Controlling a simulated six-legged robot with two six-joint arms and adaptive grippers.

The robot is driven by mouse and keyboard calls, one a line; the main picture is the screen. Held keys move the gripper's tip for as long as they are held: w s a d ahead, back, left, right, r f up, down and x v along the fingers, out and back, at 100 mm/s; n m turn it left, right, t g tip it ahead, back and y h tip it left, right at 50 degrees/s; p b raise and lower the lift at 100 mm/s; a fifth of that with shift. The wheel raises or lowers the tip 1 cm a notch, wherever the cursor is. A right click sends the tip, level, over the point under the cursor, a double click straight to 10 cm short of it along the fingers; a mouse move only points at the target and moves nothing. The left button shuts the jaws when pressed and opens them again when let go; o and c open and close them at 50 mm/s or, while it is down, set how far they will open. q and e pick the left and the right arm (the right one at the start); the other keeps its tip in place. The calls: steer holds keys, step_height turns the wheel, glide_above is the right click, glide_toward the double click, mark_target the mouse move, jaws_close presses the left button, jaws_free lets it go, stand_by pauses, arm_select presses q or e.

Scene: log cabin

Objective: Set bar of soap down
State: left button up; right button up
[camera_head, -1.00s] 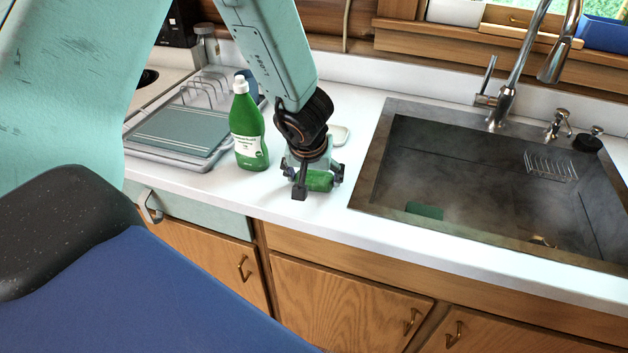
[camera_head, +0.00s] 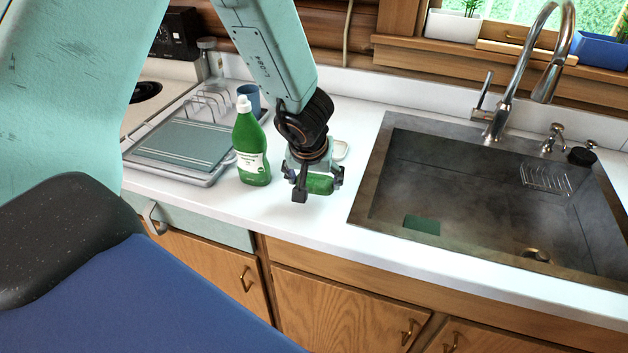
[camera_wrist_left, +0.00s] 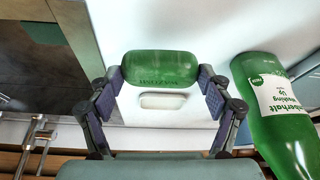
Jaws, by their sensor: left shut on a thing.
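The bar of soap (camera_head: 320,184) is green and rounded. My left gripper (camera_head: 318,190) is shut on it over the white counter, between the green bottle and the sink. In the left wrist view, the soap (camera_wrist_left: 159,69) sits between the two finger pads, with embossed lettering facing the camera. I cannot tell whether it touches the counter. A small white dish (camera_head: 340,150) lies on the counter behind the gripper, partly hidden by it. The dish also shows beyond the soap in the left wrist view (camera_wrist_left: 162,101). My right gripper is not in view.
A green dish-soap bottle (camera_head: 249,150) stands close to the left of my gripper. A drying rack tray (camera_head: 160,166) and a blue mug (camera_head: 248,98) are farther left. The sink (camera_head: 362,208) is on the right, with a green item (camera_head: 421,225) inside. Bare counter lies in front.

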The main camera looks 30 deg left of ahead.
mark_target(314, 182)
arm_select(q)
step_height(314, 182, up, 14)
steer(key=p, duration=1)
